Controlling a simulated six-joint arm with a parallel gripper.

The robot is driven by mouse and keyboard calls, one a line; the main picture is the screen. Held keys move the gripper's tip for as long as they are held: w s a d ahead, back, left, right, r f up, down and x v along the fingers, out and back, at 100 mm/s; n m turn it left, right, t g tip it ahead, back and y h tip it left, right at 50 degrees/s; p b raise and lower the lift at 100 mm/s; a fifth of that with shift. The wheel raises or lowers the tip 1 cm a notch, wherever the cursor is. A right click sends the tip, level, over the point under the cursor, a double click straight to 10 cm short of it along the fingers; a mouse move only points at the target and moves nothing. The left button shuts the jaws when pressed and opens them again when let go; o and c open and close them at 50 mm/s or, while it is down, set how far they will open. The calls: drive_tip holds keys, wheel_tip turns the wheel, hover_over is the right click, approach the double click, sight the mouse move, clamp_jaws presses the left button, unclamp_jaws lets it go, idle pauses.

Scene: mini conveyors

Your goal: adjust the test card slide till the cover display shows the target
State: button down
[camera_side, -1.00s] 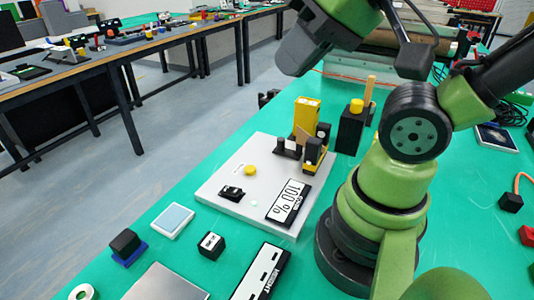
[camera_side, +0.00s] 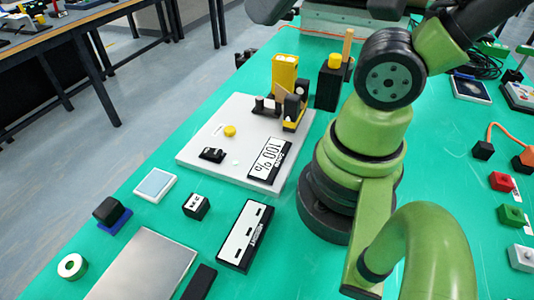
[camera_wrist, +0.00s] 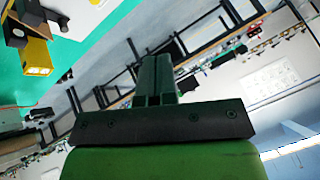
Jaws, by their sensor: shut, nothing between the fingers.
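On a light grey plate (camera_side: 225,165), the display (camera_side: 269,160) reads 100 %. Behind it stand a yellow block (camera_side: 284,72), a small tan card (camera_side: 279,96) and a black and yellow piece (camera_side: 294,108); I cannot tell exactly which part is the slide. The plate also carries a yellow button (camera_side: 230,131) and a small black switch (camera_side: 212,154). In the wrist view, my gripper (camera_wrist: 156,65) has its fingers together and empty, well apart from the yellow block at upper left. In the side view my gripper's fingertips are out of frame. No target value is readable.
A black box with a yellow knob (camera_side: 330,82) stands right of the yellow block. In front of the plate are a pale blue pad (camera_side: 155,185), a small black cube (camera_side: 196,206) and a black-edged white panel (camera_side: 245,236). Coloured blocks (camera_side: 510,216) lie at right.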

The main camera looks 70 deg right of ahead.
drive_tip(key=c, duration=1.8)
unclamp_jaws()
drive_tip(key=shift+c, duration=0.2)
drive_tip(key=o, duration=0.4)
drive_tip(key=shift+w, duration=0.1)
drive_tip(key=shift+c, duration=0.2)
drive_tip(key=o, duration=0.5)
drive_tip(key=shift+g+h, duration=0.6)
drive_tip(key=shift+g, duration=0.1)
drive_tip(key=w+d, duration=0.1)
drive_tip(key=w, duration=0.1)
drive_tip(key=w+d, duration=0.2)
drive_tip(key=shift+f, duration=0.4)
drive_tip(key=g, duration=0.6)
hover_over(259, 98)
drive_tip(key=shift+m+h, duration=0.3)
drive_tip(key=shift+h, duration=0.1)
wheel_tip(259, 98, down, 17)
drive_tip(key=shift+r, duration=0.1)
drive_tip(key=shift+d+f, duration=0.15)
drive_tip(key=shift+f, duration=0.25)
wheel_tip(259, 98, down, 10)
drive_tip(key=shift+r, duration=0.2)
